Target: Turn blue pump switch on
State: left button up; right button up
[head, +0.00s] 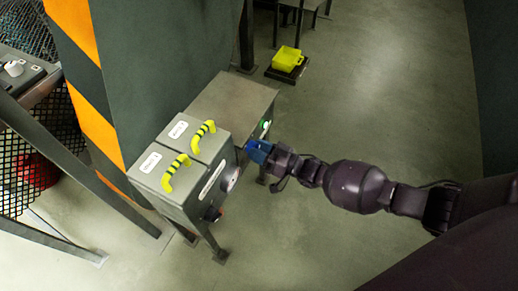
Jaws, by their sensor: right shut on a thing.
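A grey metal control box (205,185) stands on legs left of centre, with a dial and lights on its right-hand face. A blue part (257,150), which looks like the blue pump switch, shows at that face, at the tip of my right gripper (266,153). My right arm reaches in from the right, and the gripper is shut on this blue part. The fingertips are small and partly hidden, and the switch's exact angle cannot be told. My left gripper is not in view.
A striped column (150,75) stands at left. The floor to the right is clear.

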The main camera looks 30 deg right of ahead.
jog(key=shift+s+m, duration=0.1)
jog(key=shift+m, duration=0.8)
jog(key=o, duration=0.9)
pick_arm(q)
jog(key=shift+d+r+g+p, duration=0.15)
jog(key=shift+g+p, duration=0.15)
jog(key=shift+p, duration=0.4)
pick_arm(e)
jog(key=v, duration=1)
jog(key=shift+s+d+f, duration=0.1)
jog(key=shift+s+d, duration=0.1)
jog(key=shift+s, duration=0.15)
